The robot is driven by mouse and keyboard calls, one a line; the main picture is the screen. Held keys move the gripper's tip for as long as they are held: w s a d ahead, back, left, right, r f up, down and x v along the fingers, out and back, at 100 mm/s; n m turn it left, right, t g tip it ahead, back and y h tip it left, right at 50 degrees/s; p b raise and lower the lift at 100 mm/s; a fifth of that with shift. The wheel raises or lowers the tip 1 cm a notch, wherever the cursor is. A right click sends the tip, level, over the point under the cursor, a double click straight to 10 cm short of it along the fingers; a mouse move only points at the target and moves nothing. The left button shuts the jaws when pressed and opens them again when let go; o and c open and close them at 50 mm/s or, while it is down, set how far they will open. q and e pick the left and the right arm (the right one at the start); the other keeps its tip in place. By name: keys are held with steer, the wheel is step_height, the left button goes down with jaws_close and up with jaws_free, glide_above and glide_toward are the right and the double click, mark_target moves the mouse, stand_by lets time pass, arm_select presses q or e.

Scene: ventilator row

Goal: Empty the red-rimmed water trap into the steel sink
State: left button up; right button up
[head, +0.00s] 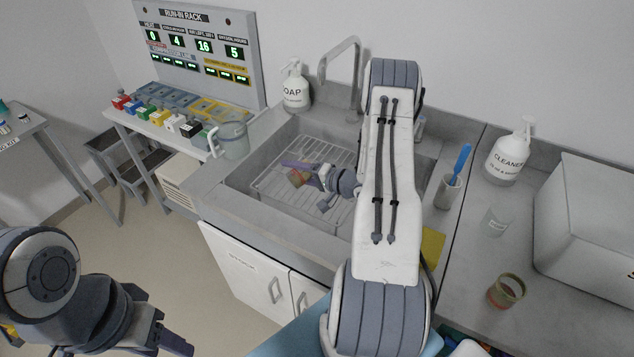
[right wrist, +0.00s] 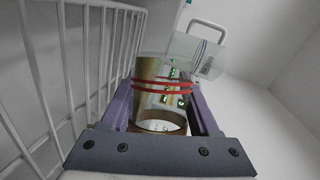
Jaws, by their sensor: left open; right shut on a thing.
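The water trap (head: 299,178) is a small clear cup. Its red bands show in the right wrist view (right wrist: 162,86). My right gripper (head: 305,170) is shut on it and holds it over the wire rack in the steel sink (head: 240,182). The cup looks tilted well over onto its side. Whether any water is in it I cannot tell. In the right wrist view the purple fingers stand on both sides of the cup. My left gripper (head: 172,343) is open and empty at the lower left, away from the sink.
A clear jug (head: 232,140) stands at the sink's left edge, near the soap bottle (head: 295,88). The tap (head: 341,62) rises behind the basin. A brush cup (head: 448,191), a clear beaker (head: 494,222) and another small cup (head: 506,291) stand on the right counter.

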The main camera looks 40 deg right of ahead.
steer(key=shift+d+f+m+b, duration=0.25)
steer(key=shift+d+m+b, duration=0.05)
steer(key=shift+d+b, duration=0.15)
stand_by(0.4)
steer(key=shift+r+m+t+y+p, duration=0.4)
steer(key=shift+m+y+p, duration=0.1)
steer(key=shift+m, duration=0.2)
stand_by(0.9)
steer(key=shift+d+f+m, duration=0.15)
steer(key=shift+f+m, duration=0.1)
steer(key=shift+m, duration=0.05)
